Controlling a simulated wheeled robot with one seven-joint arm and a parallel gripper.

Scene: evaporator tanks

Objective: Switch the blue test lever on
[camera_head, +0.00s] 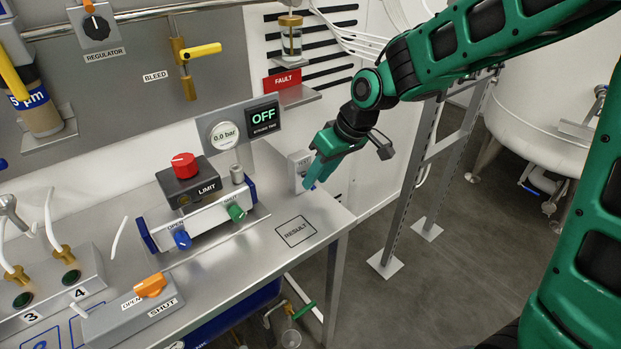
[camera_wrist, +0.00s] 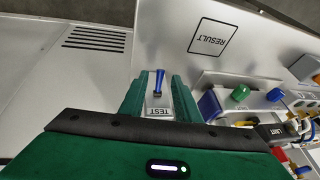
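The blue test lever (camera_wrist: 160,80) stands on a small grey box marked TEST (camera_wrist: 159,106), seen in the wrist view between the two green fingers of my gripper (camera_wrist: 157,88). The fingers are apart, one on each side of the lever, with a gap to it on both sides. In the head view, the TEST box (camera_head: 299,160) sits at the right end of the steel bench. My gripper (camera_head: 318,172) is in front of it, pointing down and left, and hides most of the lever there.
A display reading OFF (camera_head: 263,117) and a 0.0 bar gauge (camera_head: 224,135) stand behind the bench. The LIMIT unit (camera_head: 187,182) with its red knob is to the left. The RESULT square (camera_head: 296,231) on the bench is bare. A metal frame (camera_head: 411,185) stands to the right.

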